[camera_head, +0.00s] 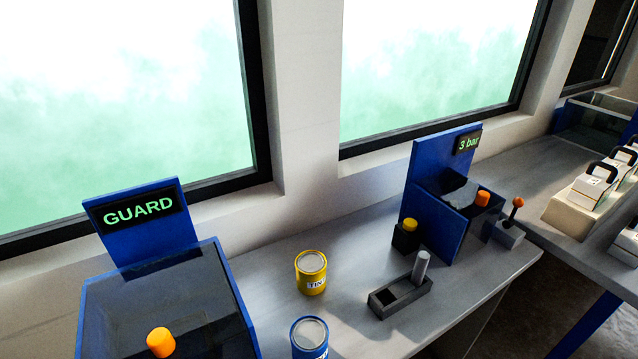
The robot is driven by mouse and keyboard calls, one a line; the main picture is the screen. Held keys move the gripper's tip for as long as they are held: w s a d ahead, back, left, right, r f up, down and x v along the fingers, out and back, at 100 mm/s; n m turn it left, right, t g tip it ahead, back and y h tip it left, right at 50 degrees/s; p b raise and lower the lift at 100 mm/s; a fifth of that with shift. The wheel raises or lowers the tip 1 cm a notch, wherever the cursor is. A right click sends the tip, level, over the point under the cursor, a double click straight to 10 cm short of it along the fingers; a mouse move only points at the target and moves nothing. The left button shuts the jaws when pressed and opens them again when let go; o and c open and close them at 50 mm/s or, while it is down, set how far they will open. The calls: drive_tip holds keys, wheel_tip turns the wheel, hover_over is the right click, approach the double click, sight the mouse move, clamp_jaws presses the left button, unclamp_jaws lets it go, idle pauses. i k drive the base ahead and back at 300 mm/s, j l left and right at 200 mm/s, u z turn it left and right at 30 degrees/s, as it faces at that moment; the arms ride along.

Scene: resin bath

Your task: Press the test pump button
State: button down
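A blue station (437,203) with a small display reading "3 bar" (468,142) stands at the middle right of the bench. A yellow button (410,224) on a small black box (405,238) is at its left side. An orange knob (483,198) shows at the station's dark cover, and an orange-tipped lever (517,202) stands on a grey block to its right. No label marks which of these is the test pump button. My gripper is not in view.
A blue "GUARD" station (150,255) with an orange knob (161,342) stands at left. A yellow tin (311,271), a blue tin (310,338) and a dark holder (400,298) with a grey cylinder (421,267) stand on the bench (345,250). White handled containers (592,188) are at right.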

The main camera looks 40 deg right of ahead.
sight(409, 225)
drive_tip(key=k+j, duration=0.1)
drive_tip(key=k, duration=0.35)
drive_tip(key=z, duration=1.6)
